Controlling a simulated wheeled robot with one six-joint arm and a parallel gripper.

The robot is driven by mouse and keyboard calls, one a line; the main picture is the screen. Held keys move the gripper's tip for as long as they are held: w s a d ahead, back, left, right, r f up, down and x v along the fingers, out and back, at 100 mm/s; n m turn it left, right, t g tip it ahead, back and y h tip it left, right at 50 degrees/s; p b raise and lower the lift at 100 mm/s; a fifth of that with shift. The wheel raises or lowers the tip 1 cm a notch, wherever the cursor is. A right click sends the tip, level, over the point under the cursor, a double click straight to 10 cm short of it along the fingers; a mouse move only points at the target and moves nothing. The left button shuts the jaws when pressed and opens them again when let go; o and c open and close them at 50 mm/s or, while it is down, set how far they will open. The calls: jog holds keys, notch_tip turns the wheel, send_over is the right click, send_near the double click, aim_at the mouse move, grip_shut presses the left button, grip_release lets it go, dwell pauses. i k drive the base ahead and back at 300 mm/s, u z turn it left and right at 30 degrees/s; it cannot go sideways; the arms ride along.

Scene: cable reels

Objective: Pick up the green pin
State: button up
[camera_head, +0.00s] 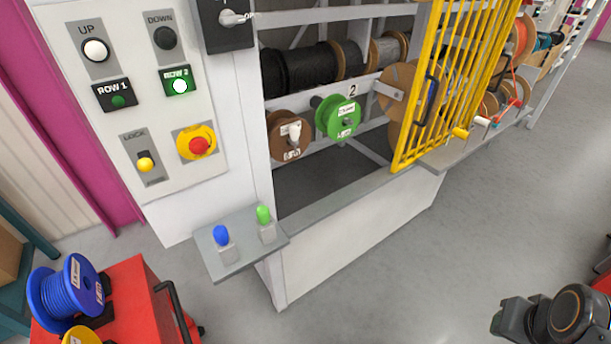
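The green pin (264,214) stands upright on a small grey shelf (235,262) at the front corner of the machine. Its green rounded top shows above a pale square base. A blue pin (221,236) stands to its left on the same shelf, also on a pale base, with a gap between them. Nothing touches or covers the green pin. Only a dark part of my arm shows at the bottom right corner, far from the shelf. I cannot see my gripper's fingers.
A control panel (160,120) with buttons rises behind the shelf. A green reel (338,120) and a brown reel (290,135) hang in the machine. A yellow barred gate (445,80) stands right. A red cart (135,290) carries a blue reel (68,291). The grey floor at right is open.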

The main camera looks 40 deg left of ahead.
aim_at(262, 212)
jog(key=i, duration=1.15)
jog(key=u, duration=1.7)
jog(key=i, duration=0.35)
jog(key=u, duration=2.2)
